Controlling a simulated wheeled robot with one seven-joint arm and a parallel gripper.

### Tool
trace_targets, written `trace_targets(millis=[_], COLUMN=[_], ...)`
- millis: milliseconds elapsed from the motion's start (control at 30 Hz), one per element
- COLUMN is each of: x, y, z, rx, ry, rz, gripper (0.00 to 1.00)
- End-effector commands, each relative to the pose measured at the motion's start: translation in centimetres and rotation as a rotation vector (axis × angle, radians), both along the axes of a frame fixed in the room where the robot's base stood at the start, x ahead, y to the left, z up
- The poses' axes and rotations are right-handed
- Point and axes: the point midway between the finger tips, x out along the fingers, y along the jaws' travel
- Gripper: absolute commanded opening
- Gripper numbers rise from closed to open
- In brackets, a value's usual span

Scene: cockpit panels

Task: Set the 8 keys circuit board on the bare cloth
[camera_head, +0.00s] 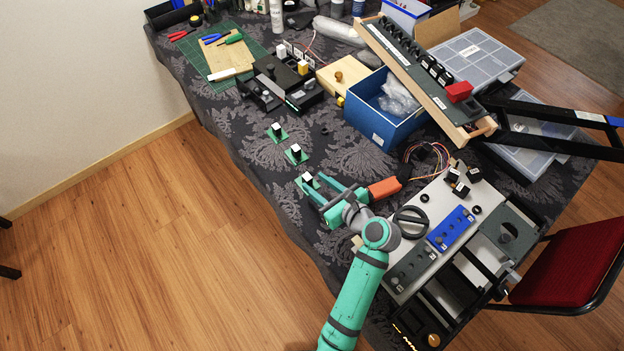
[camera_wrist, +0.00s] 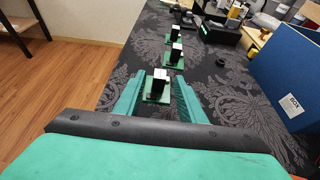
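No board that I can make out as an 8 keys board shows. Three small green circuit boards, each with a black block with a white top, stand in a row on the dark patterned cloth (camera_head: 250,165). They are the far board (camera_head: 277,133), the middle board (camera_head: 295,154) and the near board (camera_head: 308,183). My gripper (camera_head: 316,184) is open at the near board. In the wrist view, the near board (camera_wrist: 157,88) sits between my two fingers, with no clear grip on it. The middle board (camera_wrist: 175,54) and far board (camera_wrist: 172,36) stand straight ahead.
A grey panel (camera_head: 385,243) with a blue module (camera_head: 451,228) and a wheel lies at right. A blue box (camera_head: 375,117) and a long tilted switch panel (camera_head: 415,75) stand behind. A cutting mat (camera_head: 233,57) lies at back left. Patterned cloth around the boards is bare.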

Motion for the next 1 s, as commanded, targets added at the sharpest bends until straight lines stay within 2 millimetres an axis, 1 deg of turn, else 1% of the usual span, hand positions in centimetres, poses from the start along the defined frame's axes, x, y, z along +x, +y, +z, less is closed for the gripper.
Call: trace_targets(millis=[33,200,400,600,1000], x=[-0.8,-3.4,-5.5,-6.3,-6.3], y=[-0.7,-2.5,-4.0,-4.6,-4.6], z=[0.4,1.7,2.8,3.2,3.2], rx=[-0.001,-0.001,-0.001,0.000,0.000], ry=[-0.002,-0.001,-0.001,0.000,0.000], rz=[-0.004,-0.003,-0.003,0.000,0.000], gripper=[0.37,0.37,0.37,0.37,0.37])
